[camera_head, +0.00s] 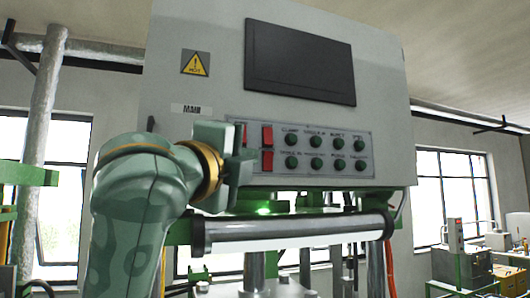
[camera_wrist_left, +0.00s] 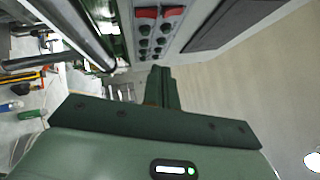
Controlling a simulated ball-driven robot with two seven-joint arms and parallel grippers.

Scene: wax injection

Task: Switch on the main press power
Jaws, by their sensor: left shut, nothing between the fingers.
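The press control box (camera_head: 200,130) has a panel (camera_head: 310,128) with green round knobs in two rows. Left of the knobs are red rocker switches, an upper one (camera_head: 267,136) and a lower one (camera_head: 267,159). A further red patch (camera_head: 240,133) shows partly behind my left gripper. My left gripper (camera_head: 240,155) is in front of the panel's left end, its fingers partly hidden by its own body. In the left wrist view the gripper (camera_wrist_left: 161,78) is shut and empty, with red switches (camera_wrist_left: 146,13) beyond its tips. I cannot tell whether it touches the panel. My right gripper is out of view.
A dark screen (camera_head: 300,65) sits above the panel, and a yellow warning sign (camera_head: 195,63) is at upper left. Machines (camera_head: 460,262) stand at the far right.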

